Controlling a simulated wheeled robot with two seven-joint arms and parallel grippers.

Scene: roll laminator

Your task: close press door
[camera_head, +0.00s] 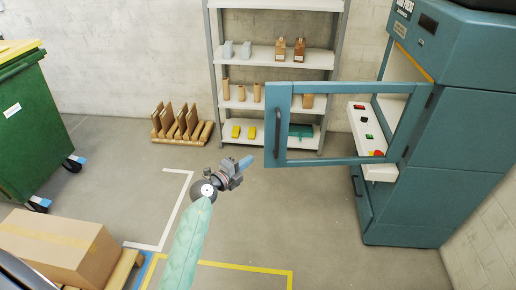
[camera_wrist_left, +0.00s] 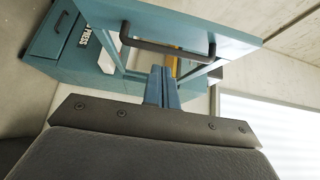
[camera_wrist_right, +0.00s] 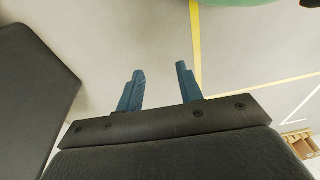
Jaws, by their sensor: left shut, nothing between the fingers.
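The press (camera_head: 460,130) is a tall teal cabinet at the right of the head view. Its door (camera_head: 340,159), a teal frame around an opening, stands swung wide open to the left, with a dark bar handle (camera_head: 277,133) on its free side. In the left wrist view the handle (camera_wrist_left: 165,48) and door frame (camera_wrist_left: 240,36) show beyond the fingers. My left gripper (camera_head: 245,163) is shut and empty, just left of the door's lower free corner; contact cannot be told. My right gripper (camera_wrist_right: 160,82) is open and empty over the floor, seen only in its wrist view.
A white control panel (camera_head: 380,172) with buttons sits in the press behind the door. A shelf rack (camera_head: 270,53) stands at the back wall. A green bin (camera_head: 30,120) and a cardboard box (camera_head: 55,245) are at the left. The floor in the middle is clear.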

